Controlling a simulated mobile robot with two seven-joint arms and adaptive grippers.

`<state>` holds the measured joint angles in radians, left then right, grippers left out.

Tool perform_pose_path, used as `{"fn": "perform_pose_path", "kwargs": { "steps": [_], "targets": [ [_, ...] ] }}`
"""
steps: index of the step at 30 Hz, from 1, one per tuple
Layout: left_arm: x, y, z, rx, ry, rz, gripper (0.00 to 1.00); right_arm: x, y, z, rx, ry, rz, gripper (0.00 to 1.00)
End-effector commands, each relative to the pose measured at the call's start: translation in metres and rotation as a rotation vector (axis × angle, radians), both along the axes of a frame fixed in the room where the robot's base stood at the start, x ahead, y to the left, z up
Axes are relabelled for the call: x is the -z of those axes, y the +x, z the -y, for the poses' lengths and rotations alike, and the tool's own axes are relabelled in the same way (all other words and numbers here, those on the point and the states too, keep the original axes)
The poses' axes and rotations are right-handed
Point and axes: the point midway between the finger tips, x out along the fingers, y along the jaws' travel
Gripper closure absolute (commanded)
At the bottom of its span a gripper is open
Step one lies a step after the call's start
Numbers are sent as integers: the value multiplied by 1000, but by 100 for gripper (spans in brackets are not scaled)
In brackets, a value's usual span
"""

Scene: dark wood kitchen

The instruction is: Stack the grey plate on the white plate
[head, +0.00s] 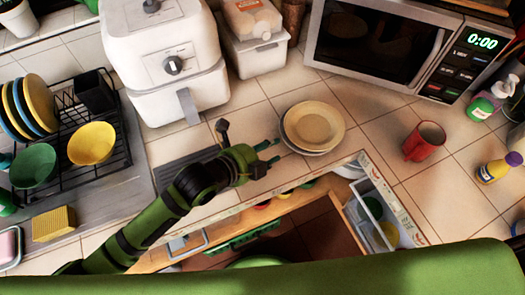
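A cream-yellow plate (314,126) lies on the tiled counter, on top of a paler whitish-grey plate (290,146) whose rim shows at its lower left. I cannot tell whether this lower one is the grey or the white plate. My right gripper is not in view.
A red mug (424,141) stands to the right, below the microwave (375,42). A white air fryer (168,58) stands at the back left. A dish rack (75,140) holds colored plates and bowls. An open drawer (377,215) lies below the counter edge.

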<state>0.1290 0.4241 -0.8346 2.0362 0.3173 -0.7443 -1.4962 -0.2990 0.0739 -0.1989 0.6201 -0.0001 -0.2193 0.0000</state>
Motion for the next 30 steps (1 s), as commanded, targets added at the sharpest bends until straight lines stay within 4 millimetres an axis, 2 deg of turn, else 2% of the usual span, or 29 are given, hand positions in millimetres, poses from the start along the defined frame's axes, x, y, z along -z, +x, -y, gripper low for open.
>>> {"fn": "perform_pose_path", "kwargs": {
  "steps": [9,21,30],
  "targets": [
    [2,3,3,-2,0,-5,63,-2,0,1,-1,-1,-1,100],
    [27,30,37,-2,-1,-6,63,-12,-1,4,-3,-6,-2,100],
    [36,39,47,-1,0,-5,63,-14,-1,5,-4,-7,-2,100]
  ]
}}
